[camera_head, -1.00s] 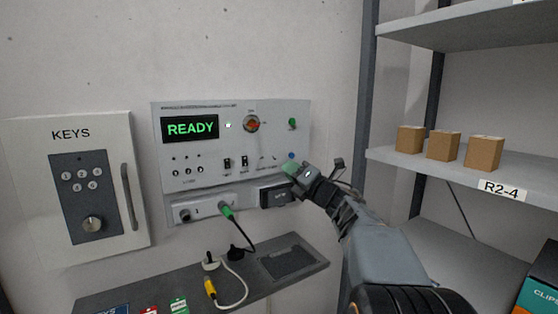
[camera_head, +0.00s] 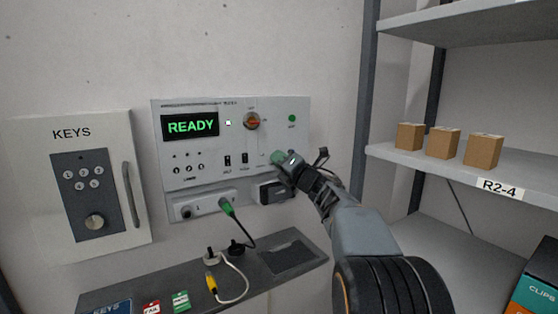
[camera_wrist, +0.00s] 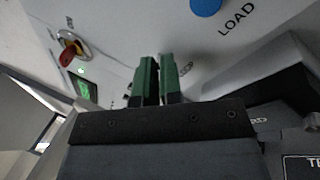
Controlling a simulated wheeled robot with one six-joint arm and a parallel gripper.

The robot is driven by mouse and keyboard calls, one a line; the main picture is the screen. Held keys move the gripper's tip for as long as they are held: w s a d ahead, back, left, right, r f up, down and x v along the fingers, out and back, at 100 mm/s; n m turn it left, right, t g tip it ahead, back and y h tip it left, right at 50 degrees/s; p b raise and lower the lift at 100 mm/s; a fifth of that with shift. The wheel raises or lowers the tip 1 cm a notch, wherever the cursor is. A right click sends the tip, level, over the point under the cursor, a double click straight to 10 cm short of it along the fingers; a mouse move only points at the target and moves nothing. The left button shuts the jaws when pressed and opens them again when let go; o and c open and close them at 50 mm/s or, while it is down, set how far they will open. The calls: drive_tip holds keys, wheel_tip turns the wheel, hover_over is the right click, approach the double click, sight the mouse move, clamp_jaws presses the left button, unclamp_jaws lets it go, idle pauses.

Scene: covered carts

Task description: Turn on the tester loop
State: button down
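The tester panel (camera_head: 215,180) is on the wall; its display (camera_head: 190,125) reads READY in green. Its orange-red rotary knob (camera_head: 252,121) is at top centre, with a green button (camera_head: 292,118) to its right. Small switches (camera_head: 236,160) line the lower part, and one small toggle (camera_head: 262,155) shows beside my gripper. My gripper (camera_head: 279,158) is at the panel's lower right and hides part of it. In the wrist view, my gripper's green fingertips (camera_wrist: 157,80) are close together with a very narrow gap. Nothing shows between them; contact is unclear. A blue button (camera_wrist: 205,5) marked LOAD is beside them.
A keys cabinet (camera_head: 75,185) is on the left. Shelving with several boxes (camera_head: 442,143) is on the right.

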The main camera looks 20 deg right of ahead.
drive_tip(key=r+p, duration=0.1)
drive_tip(key=p, duration=0.2)
drive_tip(key=shift+r+g, duration=0.1)
drive_tip(key=shift+g, duration=0.3)
drive_tip(key=shift+r+g+p, duration=0.2)
drive_tip(key=shift+g+p, duration=0.2)
drive_tip(key=shift+p, duration=0.65)
drive_tip(key=g+h+p, duration=0.1)
drive_tip(key=p, duration=0.3)
drive_tip(key=shift+r+m+p, duration=0.2)
drive_tip(key=shift+m+p, duration=0.1)
drive_tip(key=shift+p, duration=0.05)
drive_tip(key=shift+f+g+p, duration=0.2)
drive_tip(key=shift+g+p, duration=0.5)
drive_tip(key=shift+p, duration=0.55)
drive_tip(key=shift+f, duration=0.1)
